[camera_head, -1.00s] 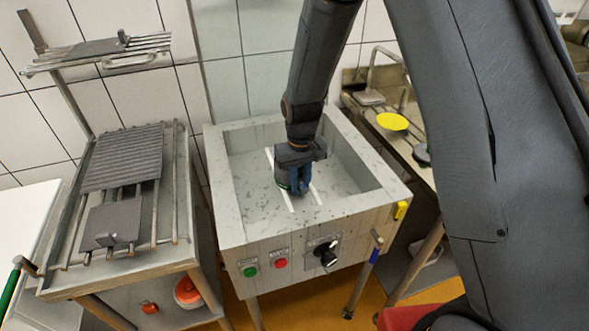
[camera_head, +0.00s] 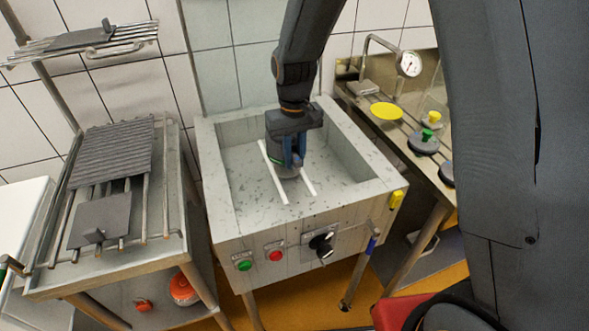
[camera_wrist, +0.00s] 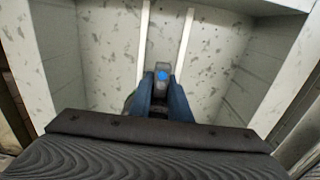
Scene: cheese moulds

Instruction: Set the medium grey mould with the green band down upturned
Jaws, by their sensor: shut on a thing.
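My gripper (camera_head: 296,163) points down inside the grey speckled basin, shut on the grey mould (camera_head: 281,167). A thin green band shows on the mould's left side, and the blue fingers cover part of it. The mould is over the two white rails (camera_head: 308,180). I cannot tell whether it touches them or which way up it is. In the wrist view, the blue fingers (camera_wrist: 160,98) flank a small grey piece with a blue spot, with the white rails on either side. The mould's body is mostly hidden there.
The basin's raised rim (camera_head: 222,190) surrounds the gripper on all sides. A rack with a ribbed grey plate (camera_head: 112,152) stands left. On the right, a metal bench holds a yellow disc (camera_head: 387,111) and a dark lid with a green knob (camera_head: 423,144). The basin floor around the rails is clear.

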